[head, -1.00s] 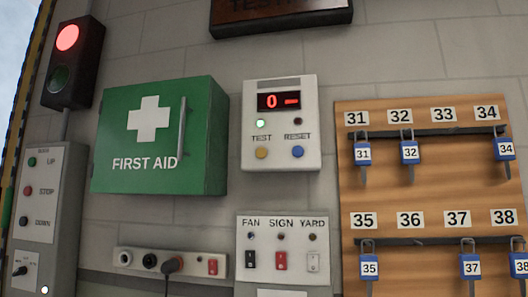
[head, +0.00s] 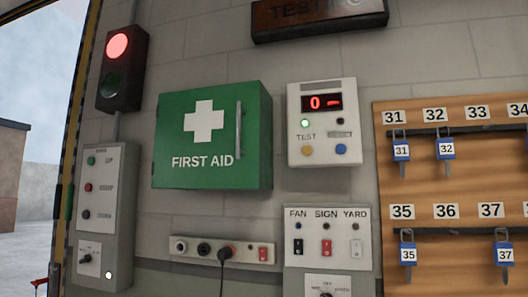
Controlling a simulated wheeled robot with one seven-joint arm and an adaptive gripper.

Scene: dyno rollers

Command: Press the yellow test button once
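The yellow test button (head: 307,150) is on the lower left of a white wall-mounted box (head: 338,87), under the label TEST. A blue button (head: 341,149) sits to its right; its label is blurred now. The box's display (head: 322,102) shows a red 0 and a dash, and a green light (head: 305,123) is lit below it. My gripper is not in view.
A green first aid cabinet (head: 255,150) juts from the wall left of the box. A switch panel (head: 305,262) and a socket strip (head: 190,259) are below. A wooden key board (head: 385,180) hangs at the right. A traffic light (head: 117,80) glows red.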

